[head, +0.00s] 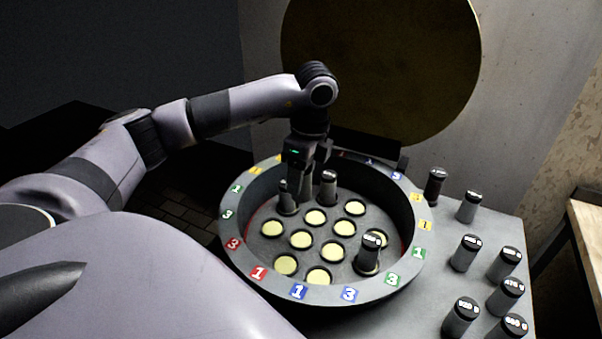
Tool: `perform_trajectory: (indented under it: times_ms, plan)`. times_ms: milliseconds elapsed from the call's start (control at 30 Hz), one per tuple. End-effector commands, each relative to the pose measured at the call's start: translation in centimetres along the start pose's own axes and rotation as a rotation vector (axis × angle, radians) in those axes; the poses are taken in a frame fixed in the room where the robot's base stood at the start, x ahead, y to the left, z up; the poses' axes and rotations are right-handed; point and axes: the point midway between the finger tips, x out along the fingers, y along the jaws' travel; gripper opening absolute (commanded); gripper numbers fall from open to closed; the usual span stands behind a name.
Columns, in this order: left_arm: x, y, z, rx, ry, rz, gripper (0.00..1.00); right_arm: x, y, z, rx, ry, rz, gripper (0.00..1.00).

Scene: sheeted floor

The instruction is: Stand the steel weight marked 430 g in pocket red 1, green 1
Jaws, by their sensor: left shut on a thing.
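My left gripper (307,183) points down inside the round grey tray (258,184), over its far left part. It is shut on a steel weight, mostly hidden by the fingers; its mark cannot be read. A weight with a dark cap (328,188) stands close to the right of the fingers. A dark-topped shape (287,198) shows at their left, and I cannot tell whether it is a separate weight. Another weight (369,255) stands in a near right pocket. Rim tags include red 1 (259,274) at the near left and green 1 (418,252) at the right. My right gripper is not in view.
Several capped weights, one of them at the near right (460,320), stand on the grey table (415,314) right of the tray. Several pockets with yellow bottoms (332,251) are empty. A large brass disc (375,70) stands behind the tray. A wooden table (588,235) is at far right.

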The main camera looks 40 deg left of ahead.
Motion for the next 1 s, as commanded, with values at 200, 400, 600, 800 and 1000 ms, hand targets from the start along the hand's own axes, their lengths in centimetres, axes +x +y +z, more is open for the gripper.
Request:
perform_trajectory:
  times_ms: [200, 400, 600, 800, 1000]
  plan:
    - [1.5, 0.0, -0.2, 0.001, 0.005, -0.001, 0.0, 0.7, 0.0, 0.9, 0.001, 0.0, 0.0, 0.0]
    - [3.9, 0.0, -0.6, 0.001, 0.006, -0.001, 0.0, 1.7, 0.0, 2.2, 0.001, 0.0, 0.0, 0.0]
    - [6.2, 0.0, -0.9, 0.001, 0.005, -0.001, 0.0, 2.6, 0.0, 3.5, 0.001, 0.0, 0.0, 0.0]
    - [8.5, 0.0, -1.3, 0.001, 0.006, -0.001, 0.0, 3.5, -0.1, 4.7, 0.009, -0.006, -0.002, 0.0]
    - [10.5, 0.0, -1.6, 0.002, 0.005, -0.001, 0.0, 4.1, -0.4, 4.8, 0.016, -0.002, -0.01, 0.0]
